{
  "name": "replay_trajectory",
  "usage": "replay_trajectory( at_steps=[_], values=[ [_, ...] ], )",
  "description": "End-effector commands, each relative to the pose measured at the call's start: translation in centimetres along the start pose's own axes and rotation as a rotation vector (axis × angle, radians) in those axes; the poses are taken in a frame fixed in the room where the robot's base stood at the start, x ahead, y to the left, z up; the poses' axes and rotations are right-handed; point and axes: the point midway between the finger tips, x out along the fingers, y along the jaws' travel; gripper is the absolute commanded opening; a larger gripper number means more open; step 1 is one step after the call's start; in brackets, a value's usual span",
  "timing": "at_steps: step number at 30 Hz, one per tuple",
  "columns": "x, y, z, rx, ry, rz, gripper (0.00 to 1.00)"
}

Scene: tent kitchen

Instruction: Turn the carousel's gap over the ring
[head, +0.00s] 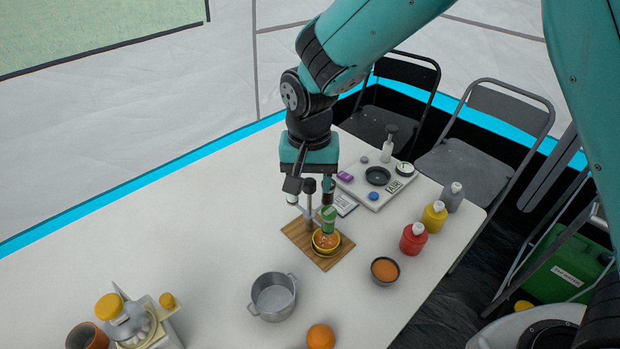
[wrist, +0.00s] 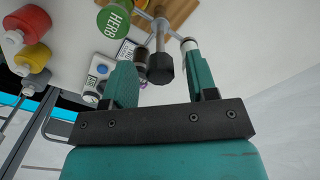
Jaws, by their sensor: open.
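The carousel stands on a wooden board (head: 297,233), with a grey post, a dark knob (wrist: 160,66) and jars on arms. A green jar marked HERB (head: 328,213) sits over or just in front of the yellow ring (head: 316,245), which has something orange in it. The HERB lid also shows in the wrist view (wrist: 115,22). A dark jar (wrist: 140,58) and a white-sided jar (wrist: 188,44) are on other arms. My gripper (head: 310,188) is open above the carousel, its fingers (wrist: 160,72) on either side of the knob, with no clear contact. The gap's position is hard to make out.
A grey pot (head: 272,297), an orange (head: 320,337) and an orange-filled bowl (head: 385,270) stand in front. Red (head: 413,239), yellow (head: 434,216) and grey bottles (head: 452,197) line the right. A white tray (head: 371,200) lies behind.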

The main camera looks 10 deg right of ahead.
Motion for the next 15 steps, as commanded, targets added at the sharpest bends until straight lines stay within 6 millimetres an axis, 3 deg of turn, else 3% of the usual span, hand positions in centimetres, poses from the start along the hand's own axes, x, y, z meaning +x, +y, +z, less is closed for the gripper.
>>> replay_trajectory(
  at_steps=[8,14,15],
  values=[
    [0.10,0.00,0.01,0.000,0.000,0.000,0.50],
    [0.09,0.01,0.01,0.000,0.000,0.000,0.04],
    [0.08,0.01,0.01,0.000,0.000,0.000,0.03]
  ],
)
